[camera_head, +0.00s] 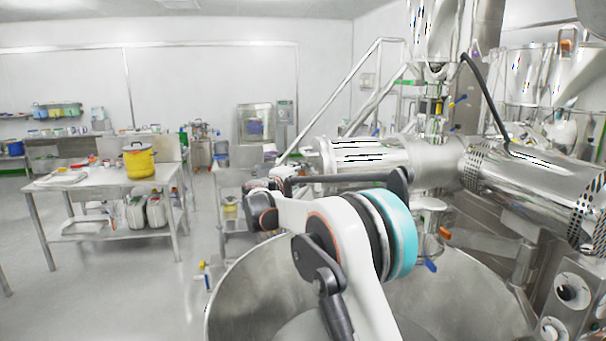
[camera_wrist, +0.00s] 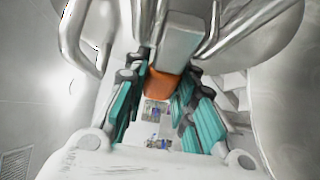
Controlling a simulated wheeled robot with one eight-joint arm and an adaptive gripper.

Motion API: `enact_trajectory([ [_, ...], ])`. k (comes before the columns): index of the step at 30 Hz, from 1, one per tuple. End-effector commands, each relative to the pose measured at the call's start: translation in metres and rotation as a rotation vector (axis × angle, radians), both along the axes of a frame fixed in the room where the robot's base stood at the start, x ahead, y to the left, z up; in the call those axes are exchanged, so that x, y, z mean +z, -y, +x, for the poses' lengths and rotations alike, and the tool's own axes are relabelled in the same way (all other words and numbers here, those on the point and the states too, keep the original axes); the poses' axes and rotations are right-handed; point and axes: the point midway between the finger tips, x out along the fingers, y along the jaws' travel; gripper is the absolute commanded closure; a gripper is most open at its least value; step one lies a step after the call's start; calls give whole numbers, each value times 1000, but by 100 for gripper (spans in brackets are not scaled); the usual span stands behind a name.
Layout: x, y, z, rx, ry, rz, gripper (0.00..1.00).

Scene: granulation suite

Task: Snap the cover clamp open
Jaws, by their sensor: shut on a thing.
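In the wrist view my gripper (camera_wrist: 164,84) shows two teal-padded fingers, one on each side of an orange piece (camera_wrist: 159,84), and is shut on it. The orange piece sits at the lower end of a grey block (camera_wrist: 180,30) among shiny metal bars; I take it for the cover clamp's handle. How far the clamp is open cannot be told. In the head view my arm reaches in front of a horizontal steel cylinder (camera_head: 365,155), and my fingers and the clamp cannot be made out there.
A large open steel bowl (camera_head: 470,290) lies below my arm. A perforated steel cylinder (camera_head: 545,185) and a control panel (camera_head: 570,295) are at the right. A steel table (camera_head: 105,182) with a yellow pot (camera_head: 138,161) stands at the left.

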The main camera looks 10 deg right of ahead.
Motion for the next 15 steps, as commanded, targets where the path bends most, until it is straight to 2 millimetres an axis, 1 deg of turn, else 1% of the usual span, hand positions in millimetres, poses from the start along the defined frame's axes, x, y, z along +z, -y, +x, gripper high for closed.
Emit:
enact_trajectory([
  [8,-2,-9,-7,177,0,1,100],
  [15,-2,-19,-15,401,0,2,100],
])
